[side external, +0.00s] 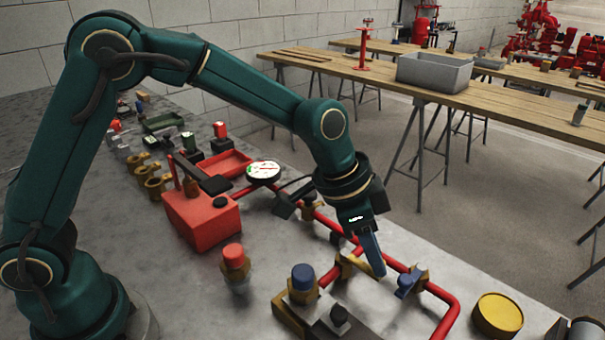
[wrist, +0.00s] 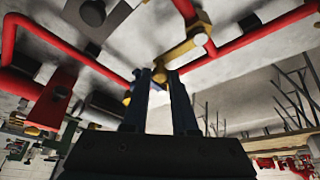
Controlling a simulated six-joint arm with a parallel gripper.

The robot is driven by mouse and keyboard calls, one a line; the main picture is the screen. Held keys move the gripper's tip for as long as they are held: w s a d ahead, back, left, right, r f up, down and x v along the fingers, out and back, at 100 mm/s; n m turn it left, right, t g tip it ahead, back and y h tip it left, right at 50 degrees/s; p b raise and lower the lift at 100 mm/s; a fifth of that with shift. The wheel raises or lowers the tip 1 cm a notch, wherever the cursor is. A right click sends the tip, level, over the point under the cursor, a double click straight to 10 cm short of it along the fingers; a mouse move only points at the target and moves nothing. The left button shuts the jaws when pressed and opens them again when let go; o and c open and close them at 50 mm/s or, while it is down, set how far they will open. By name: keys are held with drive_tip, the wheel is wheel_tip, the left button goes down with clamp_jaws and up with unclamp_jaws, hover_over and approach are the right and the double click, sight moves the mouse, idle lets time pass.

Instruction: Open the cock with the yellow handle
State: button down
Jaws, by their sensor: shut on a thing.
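The cock with the yellow handle sits on the red pipe run in the middle of the bench. Its yellow handle (side external: 352,262) shows in the side view to the left of my fingertips. In the wrist view the yellow handle (wrist: 181,51) runs from the pipe down to my fingertips. My gripper (side external: 380,270) points down over the pipes, and its fingertips (wrist: 158,76) are shut on the free end of the yellow handle. The fingers partly hide that end.
A blue-handled cock (side external: 411,282) stands close to the right of my fingers. Red pipe (side external: 444,305) bends around the front right. A blue-topped fitting (side external: 303,277), a red-topped fitting (side external: 235,259), a red box (side external: 205,222) and a yellow round can (side external: 497,315) stand nearby.

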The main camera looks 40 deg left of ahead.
drive_tip(key=shift+w+r, duration=0.1)
drive_tip(key=shift+w, duration=0.05)
idle(0.7)
drive_tip(key=shift+w+a+n+y, duration=0.75)
drive_tip(key=shift+w+n+y, duration=0.25)
drive_tip(key=shift+n, duration=2)
drive_tip(key=shift+w+a+n+y, duration=0.85)
drive_tip(key=shift+n+y, duration=0.3)
drive_tip(key=shift+n, duration=1.85)
drive_tip(key=shift+w+a+n+y, duration=0.7)
drive_tip(key=shift+w+n+y, duration=0.35)
drive_tip(key=shift+n, duration=1.95)
drive_tip(key=c, duration=0.7)
unclamp_jaws()
drive_tip(key=shift+s, duration=0.1)
